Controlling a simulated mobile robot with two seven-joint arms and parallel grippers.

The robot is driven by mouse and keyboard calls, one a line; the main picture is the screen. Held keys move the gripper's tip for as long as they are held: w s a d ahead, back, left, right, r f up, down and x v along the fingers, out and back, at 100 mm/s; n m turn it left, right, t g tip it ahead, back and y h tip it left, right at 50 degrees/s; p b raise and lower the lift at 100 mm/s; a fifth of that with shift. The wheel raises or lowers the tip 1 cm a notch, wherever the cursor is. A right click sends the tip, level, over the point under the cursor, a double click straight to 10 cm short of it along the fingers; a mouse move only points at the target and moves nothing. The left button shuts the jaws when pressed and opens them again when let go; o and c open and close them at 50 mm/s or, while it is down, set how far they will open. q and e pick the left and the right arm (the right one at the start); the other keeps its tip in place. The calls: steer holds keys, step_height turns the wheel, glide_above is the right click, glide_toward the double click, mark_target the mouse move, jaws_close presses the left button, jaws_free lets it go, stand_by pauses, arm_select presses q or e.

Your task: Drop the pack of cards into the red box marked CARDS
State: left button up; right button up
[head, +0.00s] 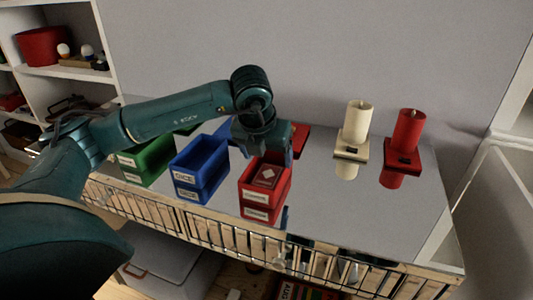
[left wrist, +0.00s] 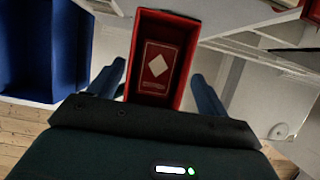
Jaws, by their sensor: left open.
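The pack of cards (head: 267,175) is red with a white diamond. It lies inside the red box (head: 259,194), whose front bears a white label. In the left wrist view the pack (left wrist: 158,70) rests within the walls of the red box (left wrist: 168,25). My left gripper (head: 268,155) is open and empty, just above and behind the pack in the head view. In the left wrist view its fingers (left wrist: 157,78) stand apart, one on each side of the box. My right gripper is not in view.
A blue box (head: 199,172) and a green box (head: 147,160) stand left of the red one on a shiny shelf top. A cream candle (head: 357,120) and a red candle (head: 407,130) stand on blocks to the right. A wire rail (head: 230,230) runs along the front edge.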

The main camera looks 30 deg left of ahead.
arm_select(q)
steer(key=p+v, duration=0.1)
steer(key=v, duration=1.2)
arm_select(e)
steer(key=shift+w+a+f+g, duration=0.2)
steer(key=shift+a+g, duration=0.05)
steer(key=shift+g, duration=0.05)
arm_select(q)
steer(key=shift+s, duration=0.1)
